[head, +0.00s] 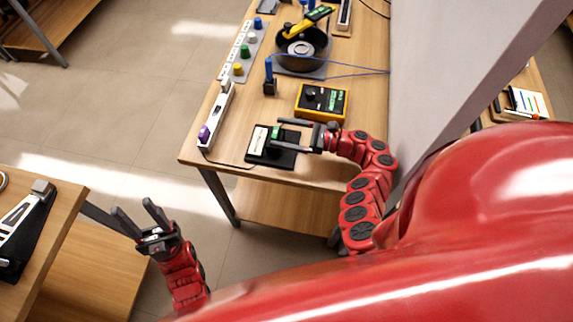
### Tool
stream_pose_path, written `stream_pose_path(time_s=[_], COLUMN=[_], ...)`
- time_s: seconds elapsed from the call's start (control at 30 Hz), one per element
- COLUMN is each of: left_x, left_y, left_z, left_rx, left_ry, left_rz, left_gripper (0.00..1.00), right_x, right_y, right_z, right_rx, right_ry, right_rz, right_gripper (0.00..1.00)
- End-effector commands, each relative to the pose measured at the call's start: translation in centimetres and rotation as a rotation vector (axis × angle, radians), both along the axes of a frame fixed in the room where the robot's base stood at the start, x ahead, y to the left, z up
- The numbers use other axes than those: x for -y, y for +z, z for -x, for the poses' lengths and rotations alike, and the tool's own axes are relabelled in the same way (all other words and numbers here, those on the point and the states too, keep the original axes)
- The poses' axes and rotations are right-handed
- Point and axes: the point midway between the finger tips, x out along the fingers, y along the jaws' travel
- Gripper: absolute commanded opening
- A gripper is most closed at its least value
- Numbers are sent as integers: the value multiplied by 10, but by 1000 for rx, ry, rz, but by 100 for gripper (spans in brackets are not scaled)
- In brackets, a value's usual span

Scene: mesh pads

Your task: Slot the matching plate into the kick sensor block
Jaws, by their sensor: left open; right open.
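A low black block (256,157) with a pale labelled panel sits near the front edge of the wooden table; it looks like the kick sensor block, but its label is too small to read. A small green piece (275,132) shows at its upper side, between the fingers of my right gripper (275,135). I cannot tell whether this piece is the matching plate or whether it sits in the block. My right gripper is open, with its fingers pointing left over the block. My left gripper (134,218) is open and empty, over the floor between the two tables.
A yellow-and-black box (321,102) stands just behind my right gripper. A white strip with a purple knob (205,132) lies at the table's left edge. Further back are a blue upright piece (268,72), a black round container (316,64) and a strip with coloured knobs (237,69).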

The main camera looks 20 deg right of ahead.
Motion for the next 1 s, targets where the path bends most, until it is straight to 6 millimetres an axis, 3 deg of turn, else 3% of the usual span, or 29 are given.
stream_pose_path(time_s=[0.17,0.2,0.3,0.6,1.0], left_x=[0,0,0,0,0], left_y=[-6,16,39,76,79], left_z=[0,0,0,0,0], left_rx=[0,-1,1,0,0], left_ry=[0,0,0,0,0], left_rz=[0,0,0,0,0], left_gripper=[50,50,50,50,50], right_x=[-1,-4,-10,-28,-49], right_y=[19,31,34,33,33], right_z=[0,8,26,79,145], right_rx=[0,-6,-8,-6,-4], right_ry=[-3,-1,2,6,1], right_rz=[-1,-2,1,1,0], right_gripper=[91,91,91,91,91])
